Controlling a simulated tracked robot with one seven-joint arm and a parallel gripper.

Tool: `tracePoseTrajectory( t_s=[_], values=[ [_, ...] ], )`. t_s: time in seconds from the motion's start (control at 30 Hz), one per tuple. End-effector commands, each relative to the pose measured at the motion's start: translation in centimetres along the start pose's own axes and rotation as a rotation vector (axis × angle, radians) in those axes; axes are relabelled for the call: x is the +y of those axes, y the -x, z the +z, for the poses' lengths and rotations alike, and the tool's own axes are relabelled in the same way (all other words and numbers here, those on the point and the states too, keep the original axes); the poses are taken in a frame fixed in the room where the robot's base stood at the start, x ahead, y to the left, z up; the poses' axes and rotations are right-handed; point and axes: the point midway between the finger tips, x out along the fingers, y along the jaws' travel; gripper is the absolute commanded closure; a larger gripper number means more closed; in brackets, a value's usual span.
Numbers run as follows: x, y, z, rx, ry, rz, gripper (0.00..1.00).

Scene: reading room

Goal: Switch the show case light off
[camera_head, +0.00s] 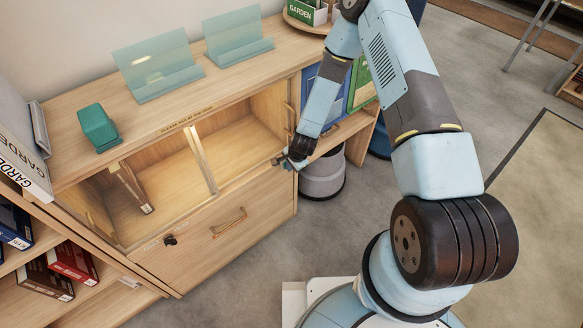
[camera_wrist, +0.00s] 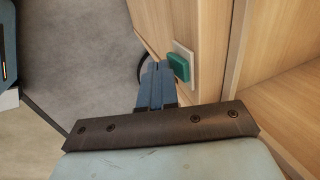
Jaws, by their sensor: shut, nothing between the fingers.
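The wooden show case (camera_head: 235,205) stands at the left in the head view, with two open bays; its inside looks warmly lit. A green switch (camera_wrist: 179,67) on a pale plate (camera_wrist: 185,58) sits on the case's wooden face in the wrist view. My gripper (camera_wrist: 157,72) is shut and empty, its fingertips just left of the switch; I cannot tell whether they touch it.
A drawer handle (camera_head: 229,222) and a dark lock (camera_head: 170,240) are on the case front. A green block (camera_head: 97,127) and clear stands (camera_head: 157,66) are on top. A grey bin (camera_head: 322,174) stands right of the case. Floor in front is clear.

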Motion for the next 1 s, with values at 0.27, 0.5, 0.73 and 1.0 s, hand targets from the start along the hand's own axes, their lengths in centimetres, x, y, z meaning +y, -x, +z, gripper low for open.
tracePoseTrajectory(
  t_s=[0.27, 0.5, 0.73, 1.0],
  values=[
    [-0.4, -0.5, 0.0, 0.000, 0.000, 0.000, 1.00],
    [-0.4, -0.4, 0.0, 0.000, 0.000, -0.001, 1.00],
    [-0.7, 0.4, 0.0, 0.000, 0.000, -0.001, 1.00],
    [-0.9, 1.1, 0.0, 0.000, 0.000, -0.001, 1.00]
  ],
)
